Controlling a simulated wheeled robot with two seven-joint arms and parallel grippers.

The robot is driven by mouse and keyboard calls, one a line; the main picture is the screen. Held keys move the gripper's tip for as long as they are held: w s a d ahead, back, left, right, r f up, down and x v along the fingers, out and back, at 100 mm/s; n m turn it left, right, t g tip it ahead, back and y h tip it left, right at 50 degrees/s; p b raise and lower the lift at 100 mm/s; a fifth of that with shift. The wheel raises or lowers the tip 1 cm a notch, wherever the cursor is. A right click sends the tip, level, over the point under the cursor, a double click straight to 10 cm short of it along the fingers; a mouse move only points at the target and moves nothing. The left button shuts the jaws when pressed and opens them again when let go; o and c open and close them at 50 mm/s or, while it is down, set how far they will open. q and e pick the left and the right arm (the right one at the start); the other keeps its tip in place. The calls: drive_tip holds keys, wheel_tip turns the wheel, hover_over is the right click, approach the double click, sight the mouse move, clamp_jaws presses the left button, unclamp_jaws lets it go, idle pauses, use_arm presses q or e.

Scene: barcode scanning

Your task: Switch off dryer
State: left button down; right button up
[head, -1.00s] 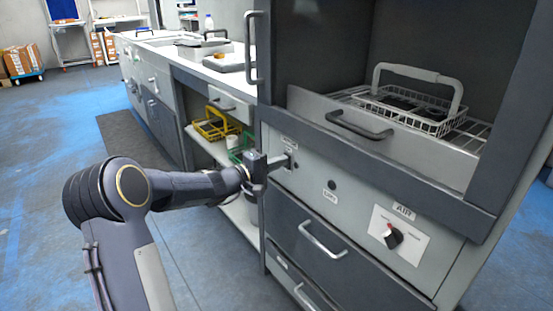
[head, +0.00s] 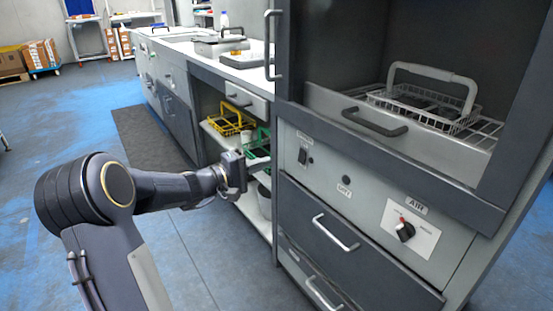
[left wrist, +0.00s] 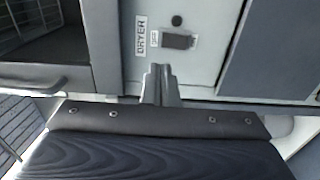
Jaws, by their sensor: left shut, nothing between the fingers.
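The grey cabinet's control panel (head: 325,172) carries a small dark dryer switch (head: 303,156) at its upper left. In the left wrist view the dark switch (left wrist: 178,41) sits beside a white DRYER label (left wrist: 140,35) and a smaller label. I cannot tell its position. My left gripper (head: 268,160) is shut and empty, just left of the panel and apart from the switch. Its closed fingers (left wrist: 160,72) point toward the panel near the switch in the left wrist view. My right gripper is not in view.
An AIR knob (head: 405,231) sits at the panel's right. Above are a dark handle (head: 374,122) and a wire basket (head: 430,108); below is a drawer handle (head: 336,233). Yellow (head: 229,121) and green (head: 259,142) baskets stand on the shelf behind my gripper. Floor is clear at left.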

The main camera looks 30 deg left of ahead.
use_arm(q)
drive_tip(key=shift+v, duration=1.2)
drive_tip(key=shift+r, duration=0.1)
drive_tip(key=s+d+m+g+h, duration=0.1)
drive_tip(key=s+d+m+g, duration=0.25)
drive_tip(key=s+d, duration=0.4)
drive_tip(key=s+d+m+g+h, duration=0.2)
drive_tip(key=s+d+m+g, duration=0.15)
drive_tip(key=d, duration=0.75)
drive_tip(key=s+d+f+m+g+y, duration=0.2)
drive_tip(key=s+f+y, duration=0.15)
drive_tip(key=s, duration=0.55)
drive_tip(key=s+d+f+m+g+y, duration=0.1)
drive_tip(key=s+f+m+g+y, duration=0.2)
drive_tip(key=s, duration=0.5)
wheel_tip(320, 180, up, 29)
drive_tip(key=t+p, duration=0.1)
drive_tip(key=p, duration=3)
drive_tip(key=shift+s+r, duration=0.25)
drive_tip(key=shift+s, duration=0.2)
